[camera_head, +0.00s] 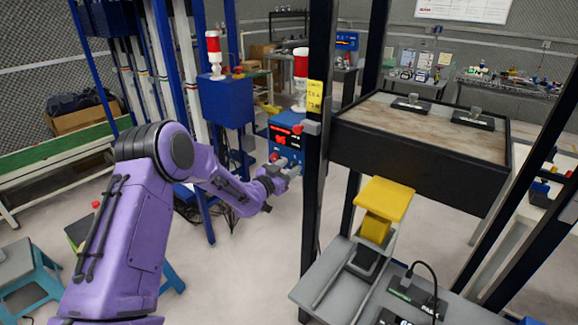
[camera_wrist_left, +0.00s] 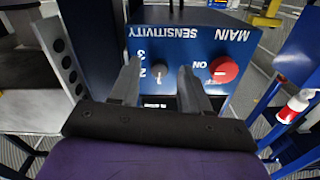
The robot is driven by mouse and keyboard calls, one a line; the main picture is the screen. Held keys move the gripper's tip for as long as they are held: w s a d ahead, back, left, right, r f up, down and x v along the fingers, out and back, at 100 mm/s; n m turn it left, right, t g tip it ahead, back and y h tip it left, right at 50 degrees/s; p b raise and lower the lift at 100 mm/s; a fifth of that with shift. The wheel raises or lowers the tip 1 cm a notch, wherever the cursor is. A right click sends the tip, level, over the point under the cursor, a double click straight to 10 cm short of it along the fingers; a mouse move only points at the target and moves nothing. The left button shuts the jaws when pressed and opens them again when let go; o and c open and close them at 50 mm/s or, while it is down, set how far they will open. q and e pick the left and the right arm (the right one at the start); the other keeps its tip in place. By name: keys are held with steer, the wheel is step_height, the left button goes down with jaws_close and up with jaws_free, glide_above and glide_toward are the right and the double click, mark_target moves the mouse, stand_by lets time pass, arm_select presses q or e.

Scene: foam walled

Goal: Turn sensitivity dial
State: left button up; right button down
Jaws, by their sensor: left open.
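A blue control box (camera_head: 284,141) with a red lit display stands beside a dark post in the head view. In the left wrist view its blue panel (camera_wrist_left: 205,50) shows upside down, with the words MAIN and SENSITIVITY. The sensitivity dial (camera_wrist_left: 159,69) is a small knob with a pale mark, with numbers beside it. A red main knob (camera_wrist_left: 223,70) is to its right. My left gripper (camera_head: 285,178) is at the front of the box. In the wrist view its fingers (camera_wrist_left: 160,78) are apart, one on each side of the dial. Contact cannot be told. My right gripper is out of view.
A dark post with a yellow label (camera_head: 315,95) stands right of the box. Another blue box (camera_head: 225,103) is behind. Open floor (camera_head: 240,265) lies below my arm.

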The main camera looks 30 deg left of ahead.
arm_select(q)
steer(key=shift+w, duration=0.2)
jaws_close()
steer(key=m+b, duration=0.2)
steer(key=b, duration=0.1)
steer(key=shift+d+f, duration=0.1)
steer(key=shift+f, duration=0.2)
steer(key=m+b, duration=0.7)
steer(key=shift+f+b, duration=0.1)
steer(key=shift+b, duration=0.25)
steer(key=shift+s+r+m+b, duration=0.1)
steer(key=shift+r+m+b, duration=0.15)
steer(key=shift+m+b, duration=1.2)
